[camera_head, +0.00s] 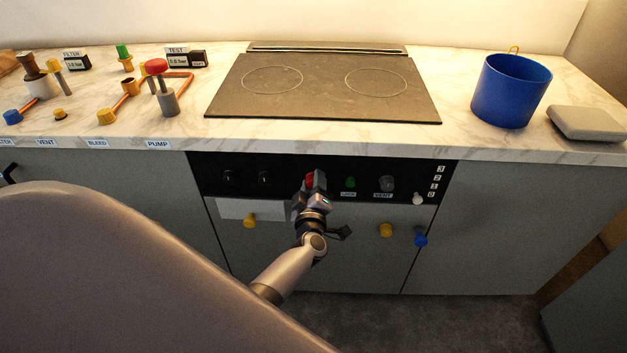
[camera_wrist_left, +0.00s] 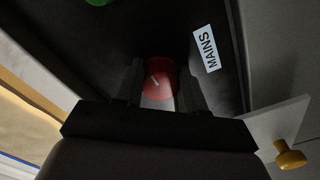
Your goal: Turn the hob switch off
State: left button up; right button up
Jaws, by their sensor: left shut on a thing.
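The hob's switch is a red round knob (camera_head: 310,180) on the black control panel (camera_head: 215,176) below the hob (camera_head: 323,88). In the left wrist view the red knob (camera_wrist_left: 160,82) shows a pale pointer line set at a slant, and a "MAINS" label (camera_wrist_left: 206,49) is beside it. My left gripper (camera_head: 314,186) is at the panel, and in the left wrist view its fingers (camera_wrist_left: 161,88) stand on both sides of the knob, shut on it. The gripper partly hides the knob in the head view. My right gripper is not in view.
Beside the knob are black knobs (camera_head: 264,178), a green button (camera_head: 350,183), a grey vent knob (camera_head: 387,184) and a white slider knob (camera_head: 417,199). Yellow knobs (camera_head: 386,230) and a blue knob (camera_head: 420,237) stick out lower. A blue pot (camera_head: 510,92) stands on the counter.

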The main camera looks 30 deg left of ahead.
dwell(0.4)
pick_arm(q)
jog(key=o, duration=1.1)
jog(key=shift+c, duration=0.2)
